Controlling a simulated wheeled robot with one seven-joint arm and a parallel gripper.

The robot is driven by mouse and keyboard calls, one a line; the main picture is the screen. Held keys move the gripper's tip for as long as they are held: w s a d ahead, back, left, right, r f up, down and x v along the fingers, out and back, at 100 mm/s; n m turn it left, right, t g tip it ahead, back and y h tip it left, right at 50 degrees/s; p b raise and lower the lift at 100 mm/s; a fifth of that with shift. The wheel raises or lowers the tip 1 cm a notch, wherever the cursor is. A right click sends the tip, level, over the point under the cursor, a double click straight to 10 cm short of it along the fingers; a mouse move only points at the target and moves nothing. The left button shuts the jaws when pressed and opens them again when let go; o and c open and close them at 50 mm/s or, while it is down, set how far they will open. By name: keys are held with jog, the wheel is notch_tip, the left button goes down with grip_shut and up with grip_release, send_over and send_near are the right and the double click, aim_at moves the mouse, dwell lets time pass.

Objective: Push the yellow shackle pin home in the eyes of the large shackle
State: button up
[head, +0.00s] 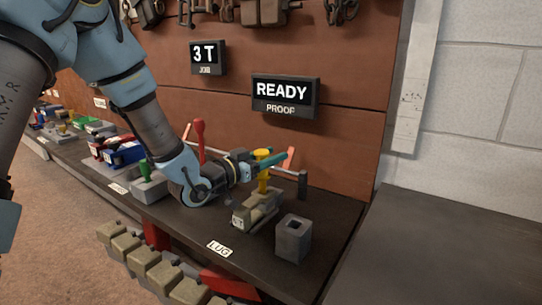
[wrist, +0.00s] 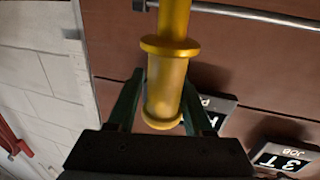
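The yellow shackle pin (head: 263,182) stands upright above an olive-grey piece (head: 256,209) on the bench, which may be the large shackle. My gripper (head: 272,161) reaches in from the left, its teal fingers level with the pin's upper part. In the wrist view the yellow pin (wrist: 166,85), with its collar, runs between the two dark green fingers of my gripper (wrist: 163,85). The fingers appear closed against its sides. The pin's lower end and the shackle eyes are not visible in the wrist view, and I cannot tell how deep the pin sits.
A grey block with a square hole (head: 293,239) stands to the right of the olive-grey piece. A red-knobbed lever (head: 199,138) rises behind my wrist. The dark bench at right (head: 450,250) is bare.

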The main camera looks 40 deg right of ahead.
jog(key=shift+o, duration=1.3)
jog(key=a+b, duration=0.2)
jog(key=a, duration=0.9)
jog(key=shift+s, duration=0.15)
jog(key=shift+d, duration=0.1)
jog(key=shift+c, duration=0.2)
